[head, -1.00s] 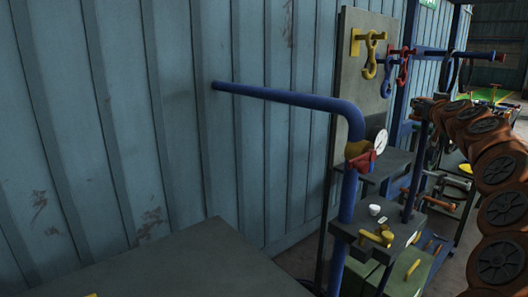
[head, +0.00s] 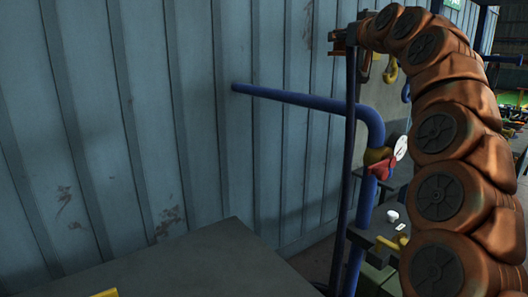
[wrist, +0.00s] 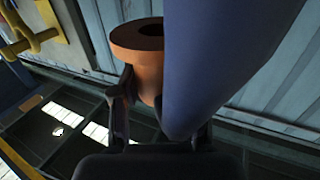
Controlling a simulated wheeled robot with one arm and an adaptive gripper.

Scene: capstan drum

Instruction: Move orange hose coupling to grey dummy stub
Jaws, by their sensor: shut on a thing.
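The orange hose coupling (wrist: 148,71) is a flanged ring with a hole in its top, held upright between my fingers in the wrist view. My gripper (wrist: 160,112) is shut on it. A thick dark blue hose (wrist: 220,65) passes close in front and hides its right side. In the head view my gripper (head: 343,42) is high, in front of the wall and left of my arm. A dark blue hose (head: 350,150) hangs below it. I cannot pick out the grey dummy stub in either view.
A blue pipe (head: 300,101) runs from the corrugated wall (head: 150,100) and bends down past a red-handled valve (head: 380,168) and a gauge (head: 401,147). Yellow parts (wrist: 40,25) show upper left in the wrist view.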

